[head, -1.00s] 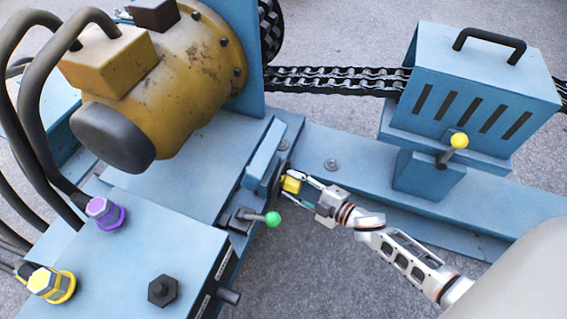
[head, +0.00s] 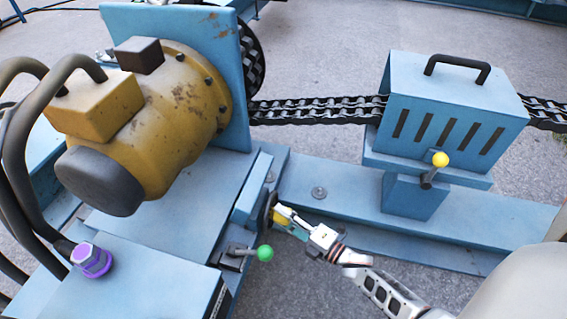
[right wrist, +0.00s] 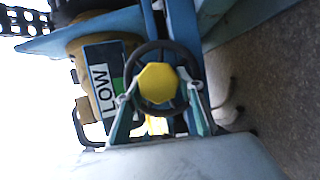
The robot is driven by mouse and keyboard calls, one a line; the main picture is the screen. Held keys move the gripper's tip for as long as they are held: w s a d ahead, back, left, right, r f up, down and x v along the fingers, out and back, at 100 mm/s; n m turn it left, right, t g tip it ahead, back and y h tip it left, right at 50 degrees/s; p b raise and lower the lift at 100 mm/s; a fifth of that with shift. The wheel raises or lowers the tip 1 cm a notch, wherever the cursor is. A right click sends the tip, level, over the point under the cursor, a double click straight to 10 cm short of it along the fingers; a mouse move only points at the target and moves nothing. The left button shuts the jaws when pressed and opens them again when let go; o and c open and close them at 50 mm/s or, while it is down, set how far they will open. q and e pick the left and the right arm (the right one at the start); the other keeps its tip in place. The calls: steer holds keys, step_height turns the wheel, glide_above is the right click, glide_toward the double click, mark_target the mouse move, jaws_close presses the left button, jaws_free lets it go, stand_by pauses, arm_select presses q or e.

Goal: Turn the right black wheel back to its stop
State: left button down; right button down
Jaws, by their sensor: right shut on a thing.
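The right black wheel (right wrist: 152,47) fills the middle of the right wrist view, a dark ring around a yellow faceted hub (right wrist: 158,82). In the head view the wheel (head: 270,209) shows nearly edge-on at the side of the blue frame. My right gripper (head: 284,218) is at the wheel, its fingers either side of the yellow hub and shut on it. In the right wrist view the right gripper (right wrist: 160,90) covers the wheel's lower part. How far the wheel is turned I cannot tell. My left gripper is not in view.
A green-knobbed lever (head: 265,253) stands close to the right gripper. A "LOW" label (right wrist: 102,88) shows beside the wheel. A yellow-knobbed lever (head: 440,160) sits on the blue chain cover (head: 450,105). A yellow motor (head: 175,110) stands at the left. Bare floor lies below the beam.

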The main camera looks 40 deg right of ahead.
stand_by(0.5)
steer(key=c, duration=1.3)
jaws_free()
steer(key=v, duration=1.2)
steer(key=shift+d, duration=0.1)
